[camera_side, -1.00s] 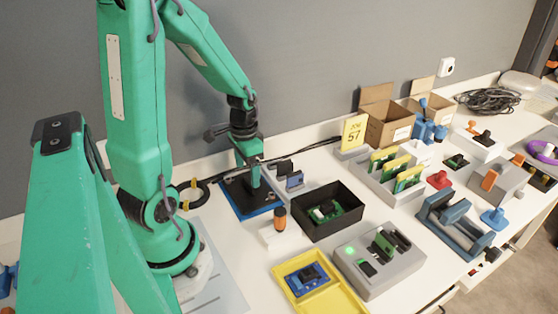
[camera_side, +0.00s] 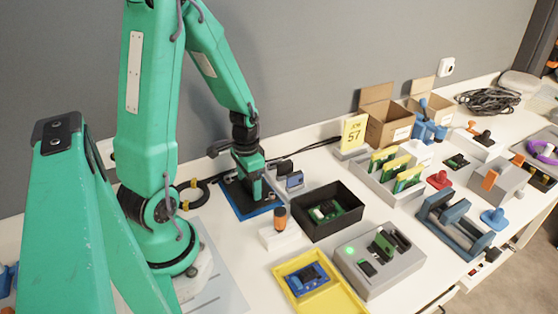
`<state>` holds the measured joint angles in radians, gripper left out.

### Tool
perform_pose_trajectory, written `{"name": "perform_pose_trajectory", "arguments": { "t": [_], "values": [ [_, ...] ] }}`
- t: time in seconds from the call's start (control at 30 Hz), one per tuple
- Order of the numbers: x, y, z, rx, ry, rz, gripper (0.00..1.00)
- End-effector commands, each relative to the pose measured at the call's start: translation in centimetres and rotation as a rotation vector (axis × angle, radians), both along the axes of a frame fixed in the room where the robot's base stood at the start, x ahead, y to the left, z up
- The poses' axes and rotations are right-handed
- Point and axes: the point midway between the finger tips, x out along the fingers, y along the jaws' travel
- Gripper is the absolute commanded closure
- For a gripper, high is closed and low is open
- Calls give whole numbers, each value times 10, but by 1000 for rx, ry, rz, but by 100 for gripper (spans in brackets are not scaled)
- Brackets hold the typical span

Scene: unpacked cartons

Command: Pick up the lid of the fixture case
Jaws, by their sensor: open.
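My gripper (camera_side: 259,193) is low over a dark flat piece (camera_side: 236,196) lying on a blue mat (camera_side: 244,215) at centre left. This piece may be the lid, but I cannot tell for certain. My gripper hides part of it, and I cannot tell whether the fingers touch it. The gripper is open. Right of the mat stands an open black box (camera_side: 347,225) with a green board (camera_side: 328,210) inside. It may be the fixture case; no lid is on it.
An orange-and-black handled tool (camera_side: 281,216) stands in a white block between mat and box. A grey holder with dark and blue parts (camera_side: 294,181) is just behind. A yellow tray (camera_side: 340,299) and grey fixture (camera_side: 383,281) lie in front.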

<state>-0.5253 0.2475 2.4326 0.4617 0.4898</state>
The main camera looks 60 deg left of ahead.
Motion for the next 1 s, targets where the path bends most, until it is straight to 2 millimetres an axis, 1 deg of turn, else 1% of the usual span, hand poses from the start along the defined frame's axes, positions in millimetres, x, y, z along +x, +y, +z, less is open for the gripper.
{"name": "perform_pose_trajectory", "arguments": {
  "t": [0.07,0.1,0.27,0.3,0.37,0.77,0.87,1.0],
  "values": [
    [0,0,0,0,0,0,24],
    [0,0,0,0,0,0,26],
    [0,0,0,0,0,0,57],
    [0,0,0,0,0,0,65],
    [0,0,0,0,0,0,75],
    [1,0,4,1,-2,0,75],
    [1,0,8,1,-2,0,75],
    [1,1,19,2,-4,0,75]
  ]
}}
